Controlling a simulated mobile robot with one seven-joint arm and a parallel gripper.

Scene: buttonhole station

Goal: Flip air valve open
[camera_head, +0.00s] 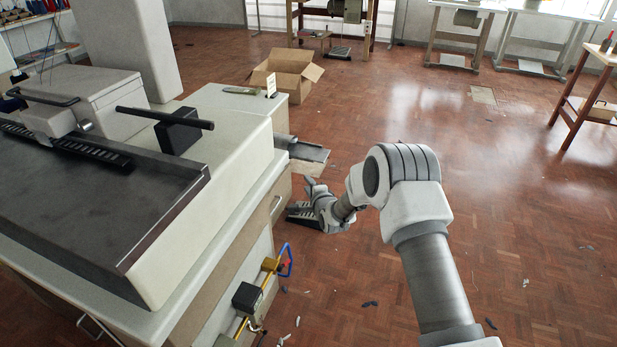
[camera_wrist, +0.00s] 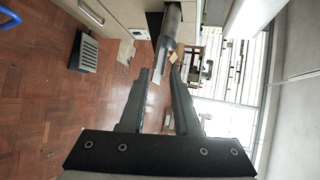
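The air valve's blue handle (camera_head: 287,262) shows low on the side of the machine cabinet, on a brass-yellow pipe (camera_head: 240,327). Part of the blue handle (camera_wrist: 9,17) also shows at the top left corner of the wrist view. My gripper (camera_head: 311,184) is off the cabinet's end, above and beyond the valve in the head view, and apart from it. In the wrist view, the two dark fingers of my gripper (camera_wrist: 159,70) stand apart with nothing between them, so it is open.
A floor pedal (camera_wrist: 83,52) lies beside the cabinet. A grey cylinder with a chute (camera_head: 308,151) juts from the cabinet's end near my gripper. A black box (camera_head: 246,297) sits on the pipe below the valve. An open cardboard box (camera_head: 287,72) stands behind. Floor at right is mostly clear.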

